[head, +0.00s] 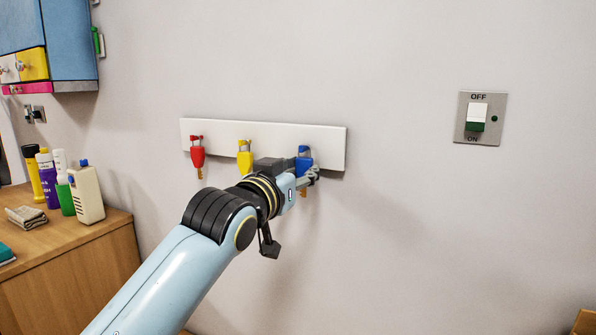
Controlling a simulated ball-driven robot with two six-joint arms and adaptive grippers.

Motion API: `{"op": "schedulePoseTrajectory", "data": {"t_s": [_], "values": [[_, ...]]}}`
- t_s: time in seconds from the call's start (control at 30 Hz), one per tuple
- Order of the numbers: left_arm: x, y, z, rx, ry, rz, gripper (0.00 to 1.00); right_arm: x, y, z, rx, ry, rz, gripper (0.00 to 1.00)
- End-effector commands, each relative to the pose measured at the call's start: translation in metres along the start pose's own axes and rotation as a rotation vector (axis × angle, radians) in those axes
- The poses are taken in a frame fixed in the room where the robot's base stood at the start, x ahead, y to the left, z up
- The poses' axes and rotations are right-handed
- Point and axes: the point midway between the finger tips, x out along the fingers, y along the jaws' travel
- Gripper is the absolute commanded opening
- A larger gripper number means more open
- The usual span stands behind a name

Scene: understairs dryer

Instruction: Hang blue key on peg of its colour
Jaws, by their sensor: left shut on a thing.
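A white peg board (328,143) is fixed to the wall. A red key (197,156) hangs on its left peg and a yellow key (245,160) hangs on the middle peg. The blue key (304,158) is at the right end of the board, at a blue peg (304,148). My left gripper (312,176) is shut on the blue key, with its fingers at the lower part of the key. The gripper partly hides the key, and I cannot tell whether its hole is around the peg. My right gripper is not in view.
A switch plate (480,118) is on the wall at the right. The wall between board and switch is clear.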

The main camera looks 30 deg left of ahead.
Motion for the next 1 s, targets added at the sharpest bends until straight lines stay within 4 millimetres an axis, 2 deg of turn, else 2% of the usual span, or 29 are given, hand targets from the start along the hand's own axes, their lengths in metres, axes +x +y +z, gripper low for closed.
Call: {"op": "schedulePoseTrajectory", "data": {"t_s": [0.47,0.5,0.67,1.0], "values": [[-0.0001,0.0001,0.0000,0.000,0.001,0.000,0.06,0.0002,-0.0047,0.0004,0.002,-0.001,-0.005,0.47],[-0.0001,0.0001,0.0000,0.000,0.001,0.000,0.36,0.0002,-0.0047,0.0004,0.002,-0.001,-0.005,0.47],[-0.0001,0.0001,0.0000,0.000,0.001,0.000,0.56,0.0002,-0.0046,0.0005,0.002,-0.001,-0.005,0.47],[-0.0042,0.0001,0.0004,0.000,0.000,0.000,0.58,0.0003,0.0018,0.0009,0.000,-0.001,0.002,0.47]]}}
